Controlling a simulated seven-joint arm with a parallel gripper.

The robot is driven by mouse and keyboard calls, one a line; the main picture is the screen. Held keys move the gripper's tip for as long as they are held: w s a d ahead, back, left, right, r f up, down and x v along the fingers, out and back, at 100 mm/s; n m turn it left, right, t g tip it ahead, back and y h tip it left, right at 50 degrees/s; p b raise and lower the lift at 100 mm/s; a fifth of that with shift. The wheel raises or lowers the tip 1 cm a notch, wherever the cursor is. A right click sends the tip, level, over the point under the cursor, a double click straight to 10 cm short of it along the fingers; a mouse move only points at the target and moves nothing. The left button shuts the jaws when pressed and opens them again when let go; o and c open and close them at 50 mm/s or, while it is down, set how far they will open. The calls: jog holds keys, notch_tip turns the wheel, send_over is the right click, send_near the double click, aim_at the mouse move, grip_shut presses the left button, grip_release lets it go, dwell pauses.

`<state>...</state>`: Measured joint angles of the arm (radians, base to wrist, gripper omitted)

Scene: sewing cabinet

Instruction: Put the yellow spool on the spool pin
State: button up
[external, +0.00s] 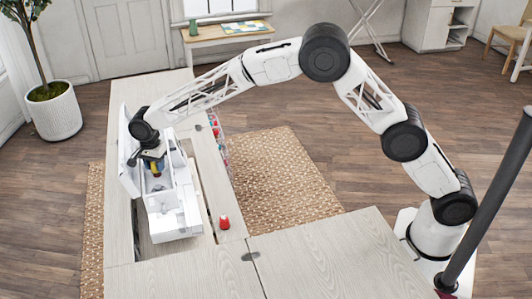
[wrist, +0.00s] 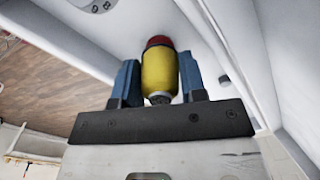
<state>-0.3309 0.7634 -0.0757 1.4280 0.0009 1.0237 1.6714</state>
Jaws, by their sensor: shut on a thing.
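The yellow spool (wrist: 159,72) sits between the two blue fingers of my gripper (wrist: 160,80) in the wrist view. My gripper is shut on it. A red part shows at the spool's far end and a small grey part at its near end. In the external view my gripper (external: 153,158) is over the white sewing machine (external: 172,226), with the yellow spool (external: 156,171) just below it. I cannot make out the spool pin in either view, nor tell whether the spool touches the machine.
A red spool (external: 224,222) stands on the wooden cabinet top (external: 190,262), right of the machine. White upright panels (external: 128,165) rise close to my gripper. Several small coloured items (external: 220,145) line the cabinet's right side. The near cabinet top is clear.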

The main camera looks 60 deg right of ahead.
jog(key=shift+f, duration=0.1)
dwell(0.3)
jog(key=o, duration=1)
jog(key=shift+c, duration=0.2)
jog(key=shift+r, duration=3.9)
